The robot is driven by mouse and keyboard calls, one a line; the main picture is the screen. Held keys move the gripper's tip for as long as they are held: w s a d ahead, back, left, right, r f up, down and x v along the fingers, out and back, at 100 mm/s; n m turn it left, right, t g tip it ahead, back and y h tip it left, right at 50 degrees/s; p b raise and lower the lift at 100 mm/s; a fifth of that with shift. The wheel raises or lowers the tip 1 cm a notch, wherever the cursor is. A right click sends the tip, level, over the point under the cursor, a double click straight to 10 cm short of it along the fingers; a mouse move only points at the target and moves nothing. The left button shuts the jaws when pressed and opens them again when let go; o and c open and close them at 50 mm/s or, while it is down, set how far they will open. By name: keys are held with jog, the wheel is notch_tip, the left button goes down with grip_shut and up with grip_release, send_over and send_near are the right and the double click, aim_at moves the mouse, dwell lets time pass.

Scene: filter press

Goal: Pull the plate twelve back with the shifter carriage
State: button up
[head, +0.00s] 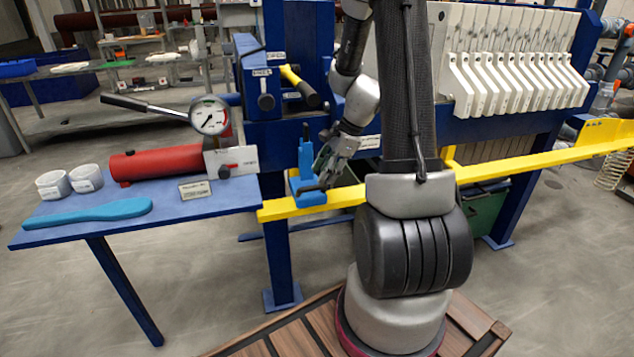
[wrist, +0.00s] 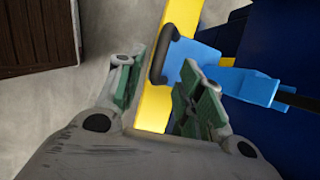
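The shifter carriage (head: 306,178) is a blue block with an upright lever, sitting on the yellow rail (head: 520,165) near its left end. In the wrist view the blue carriage (wrist: 198,58) shows with a dark curved handle (wrist: 165,60). My gripper (head: 328,172) is just right of the carriage in the head view. In the wrist view my gripper (wrist: 158,80) is open, its green-padded fingers apart, with the handle near the fingertips and nothing seen held. I cannot tell contact. White plates (head: 515,75) hang in a row at the upper right; I cannot tell which is twelve.
A blue side table (head: 165,212) at left holds a red cylinder (head: 165,162), a gauge (head: 209,116), two white cups and a blue scraper (head: 90,213). The blue press frame (head: 430,125) stands behind the rail. My column hides part of the rail.

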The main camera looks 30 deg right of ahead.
aim_at(319, 186)
jog(key=shift+x, duration=2.3)
grip_shut()
